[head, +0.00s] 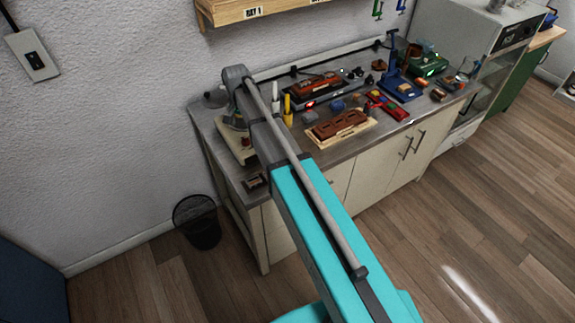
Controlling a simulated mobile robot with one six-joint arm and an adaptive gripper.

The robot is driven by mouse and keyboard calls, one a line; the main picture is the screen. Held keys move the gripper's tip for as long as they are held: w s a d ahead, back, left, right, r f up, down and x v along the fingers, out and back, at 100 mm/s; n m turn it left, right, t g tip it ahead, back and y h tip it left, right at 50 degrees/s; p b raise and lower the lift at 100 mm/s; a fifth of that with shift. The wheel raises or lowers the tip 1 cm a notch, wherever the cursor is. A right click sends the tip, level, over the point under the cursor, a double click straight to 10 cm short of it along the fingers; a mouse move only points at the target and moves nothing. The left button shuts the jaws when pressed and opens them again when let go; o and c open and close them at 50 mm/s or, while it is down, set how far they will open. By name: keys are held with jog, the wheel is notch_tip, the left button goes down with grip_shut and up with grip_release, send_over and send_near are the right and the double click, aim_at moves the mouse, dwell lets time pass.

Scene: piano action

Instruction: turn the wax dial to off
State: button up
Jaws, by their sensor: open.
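I cannot make out a wax dial for certain. A cream-based device (232,146) stands at the left end of the workbench, partly hidden behind my arm. Any dial on it is too small or covered to tell. My arm reaches over the bench's left end. My gripper is not visible; the arm's links seem to cover that area.
The grey-topped workbench (357,158) holds a reddish-brown block on a pale base (341,125), yellow (287,110) and white bottles, a blue stand (400,88) and a green machine (428,63). A black wire bin (197,222) stands left of the bench. The wooden floor (490,200) at right is clear.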

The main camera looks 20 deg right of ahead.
aim_at(245, 139)
jog(key=shift+r+p, duration=2.9)
jog(key=shift+r, duration=0.3)
jog(key=s+d+f+n+b, duration=0.2)
jog(key=s+d, duration=0.1)
jog(key=s, duration=0.5)
jog(key=s+d+f+n+b, duration=0.2)
jog(key=s+d, duration=0.1)
jog(key=s, duration=0.5)
jog(key=s+d+f+n+b, duration=0.2)
jog(key=s+d+f+b, duration=0.1)
jog(key=s, duration=0.5)
jog(key=shift+s, duration=0.2)
